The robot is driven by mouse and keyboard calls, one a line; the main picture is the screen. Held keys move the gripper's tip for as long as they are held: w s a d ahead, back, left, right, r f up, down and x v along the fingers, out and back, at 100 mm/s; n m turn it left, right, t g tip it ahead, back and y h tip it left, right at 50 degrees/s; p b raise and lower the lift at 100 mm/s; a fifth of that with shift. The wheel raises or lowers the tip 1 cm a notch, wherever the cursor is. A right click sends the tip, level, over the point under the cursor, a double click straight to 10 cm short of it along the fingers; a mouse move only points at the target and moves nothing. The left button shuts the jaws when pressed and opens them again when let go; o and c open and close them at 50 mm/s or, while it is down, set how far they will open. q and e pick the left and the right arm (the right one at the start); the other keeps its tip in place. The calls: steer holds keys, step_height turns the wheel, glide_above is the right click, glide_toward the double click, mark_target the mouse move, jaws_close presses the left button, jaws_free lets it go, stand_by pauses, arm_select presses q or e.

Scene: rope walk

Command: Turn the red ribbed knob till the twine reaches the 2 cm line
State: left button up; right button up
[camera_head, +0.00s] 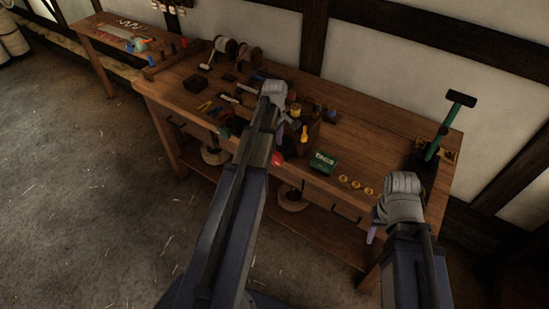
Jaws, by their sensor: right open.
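A small red round thing (277,159), which may be the red ribbed knob, shows at the front edge of the wooden workbench (370,140), partly hidden behind my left arm. Its ribs are too small to make out. I cannot make out the twine or a 2 cm line. My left gripper (280,106) is over the middle of the bench, beyond the red thing; its jaws are too unclear to tell. My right gripper (373,234) is open at the bench's front right, well to the right of the red thing, with nothing seen in it.
A green box (322,163) and several yellow discs (356,184) lie near the front edge. A green-handled hammer (448,125) stands at the right end. Spools (226,47) and small tools crowd the left half. Bare wood lies behind the discs. Another table (112,30) stands far left.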

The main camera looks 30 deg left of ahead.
mark_target(275, 152)
arm_select(q)
steer(key=shift+f+b, duration=3.3)
steer(key=shift+f, duration=0.25)
jaws_close()
